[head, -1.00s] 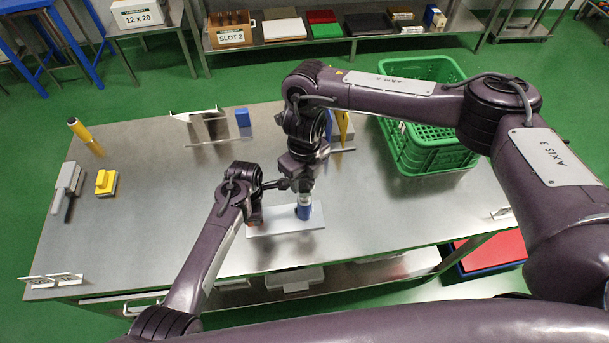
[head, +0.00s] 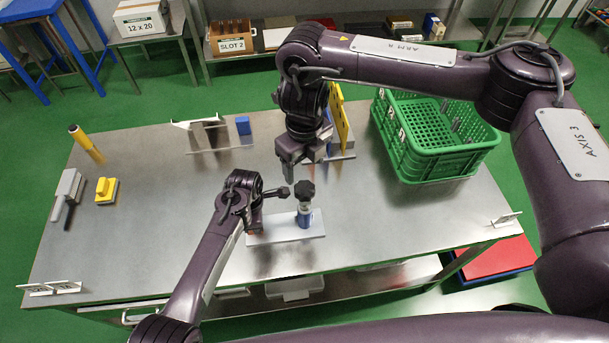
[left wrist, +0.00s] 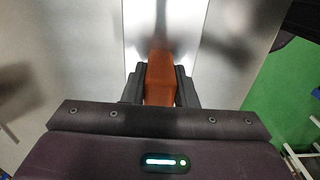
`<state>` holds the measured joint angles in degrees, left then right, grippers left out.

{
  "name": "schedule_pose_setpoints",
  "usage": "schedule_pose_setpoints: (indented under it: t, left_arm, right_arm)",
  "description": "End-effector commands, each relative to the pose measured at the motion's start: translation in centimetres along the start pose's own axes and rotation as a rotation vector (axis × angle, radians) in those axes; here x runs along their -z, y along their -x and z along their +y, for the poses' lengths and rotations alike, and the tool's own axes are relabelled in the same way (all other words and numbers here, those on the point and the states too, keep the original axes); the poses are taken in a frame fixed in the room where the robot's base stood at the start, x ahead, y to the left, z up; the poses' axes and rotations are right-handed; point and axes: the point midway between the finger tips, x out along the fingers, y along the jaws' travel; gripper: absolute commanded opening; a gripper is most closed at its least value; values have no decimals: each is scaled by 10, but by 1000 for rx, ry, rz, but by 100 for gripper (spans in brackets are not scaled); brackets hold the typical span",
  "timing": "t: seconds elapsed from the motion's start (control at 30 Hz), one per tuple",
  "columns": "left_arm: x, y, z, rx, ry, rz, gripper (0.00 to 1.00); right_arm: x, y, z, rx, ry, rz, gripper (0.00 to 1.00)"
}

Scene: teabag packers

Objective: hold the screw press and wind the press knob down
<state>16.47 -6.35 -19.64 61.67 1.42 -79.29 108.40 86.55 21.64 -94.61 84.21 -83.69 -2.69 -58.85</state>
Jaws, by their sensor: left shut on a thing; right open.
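The screw press has a pale base plate (head: 290,230), a blue body (head: 304,217) and a black lobed press knob (head: 304,190) on top. It stands upright on the front middle of the steel table. My left gripper (left wrist: 160,85) is shut on an orange-brown block (left wrist: 160,78) that rises at the plate's left end. In the head view the left arm's wrist mostly hides that block. My right gripper (head: 304,170) is open and empty. It hangs above and behind the knob, apart from it.
A green crate (head: 440,165) stands at the table's right. A yellow upright panel (head: 341,118) and a blue block (head: 243,125) stand at the back. Table between is clear.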

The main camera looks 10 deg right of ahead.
Motion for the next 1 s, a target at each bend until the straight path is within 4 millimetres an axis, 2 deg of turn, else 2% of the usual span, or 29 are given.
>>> schedule_pose_setpoints:
  t: [0.1, 0.23, 0.73, 0.87, 1.0]
  left_arm:
    - [0, -1, -1, 3, 1, 1, 0]
    - [0, -1, -1, 3, 1, 1, 0]
    - [0, -1, -1, 2, 1, 1, 0]
    - [0, -1, -1, 2, 1, 1, 0]
    - [0, -1, -1, 2, 1, 1, 0]
  right_arm:
    - [0, 19, -1, 3, 1, -2, 67]
    - [0, 31, 0, 1, 0, -1, 67]
    - [0, 35, 0, 0, -25, 1, 67]
    - [0, 36, 0, 1, -144, 1, 67]
    - [0, 36, 1, 2, -394, -1, 67]
